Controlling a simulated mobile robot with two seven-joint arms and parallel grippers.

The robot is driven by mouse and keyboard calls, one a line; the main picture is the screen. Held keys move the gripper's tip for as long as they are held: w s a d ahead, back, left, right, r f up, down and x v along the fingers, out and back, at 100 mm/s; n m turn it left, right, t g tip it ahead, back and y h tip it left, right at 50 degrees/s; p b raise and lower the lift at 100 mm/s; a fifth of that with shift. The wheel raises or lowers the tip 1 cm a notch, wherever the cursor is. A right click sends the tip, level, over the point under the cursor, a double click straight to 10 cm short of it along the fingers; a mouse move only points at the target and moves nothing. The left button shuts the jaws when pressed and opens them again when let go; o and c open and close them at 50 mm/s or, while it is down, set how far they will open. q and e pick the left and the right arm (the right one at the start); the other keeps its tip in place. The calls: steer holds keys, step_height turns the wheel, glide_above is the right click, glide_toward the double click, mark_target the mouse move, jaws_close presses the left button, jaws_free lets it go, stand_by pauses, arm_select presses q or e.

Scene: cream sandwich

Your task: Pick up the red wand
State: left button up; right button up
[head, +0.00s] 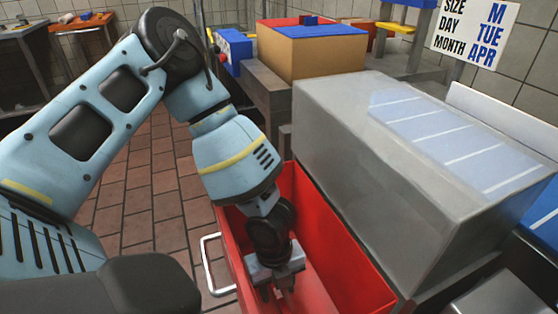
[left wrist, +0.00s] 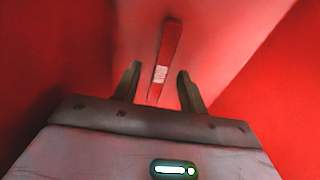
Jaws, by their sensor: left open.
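The red wand (left wrist: 169,50) is a slim red stick with a pale patch on it. In the left wrist view it lies on the red floor inside the red drawer (head: 350,255), pointing roughly away from the camera. My left gripper (head: 278,286) reaches down into the drawer. In the left wrist view its two fingers (left wrist: 158,85) are apart, with the near end of the wand showing between them. I cannot tell whether the fingers are level with the wand or above it. The wand does not show in the head view. My right gripper is not in view.
The drawer has a white handle (head: 213,265) on its left side and stands out from under a large grey metal box (head: 330,125). Red drawer walls rise close around the gripper. A tan box (head: 315,55) stands behind. Tiled floor (head: 145,190) is open to the left.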

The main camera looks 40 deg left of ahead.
mark_target(278, 292)
arm_select(q)
steer(key=shift+f, duration=0.25)
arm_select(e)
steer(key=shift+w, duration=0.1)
arm_select(q)
steer(key=shift+c, duration=0.4)
jaws_close()
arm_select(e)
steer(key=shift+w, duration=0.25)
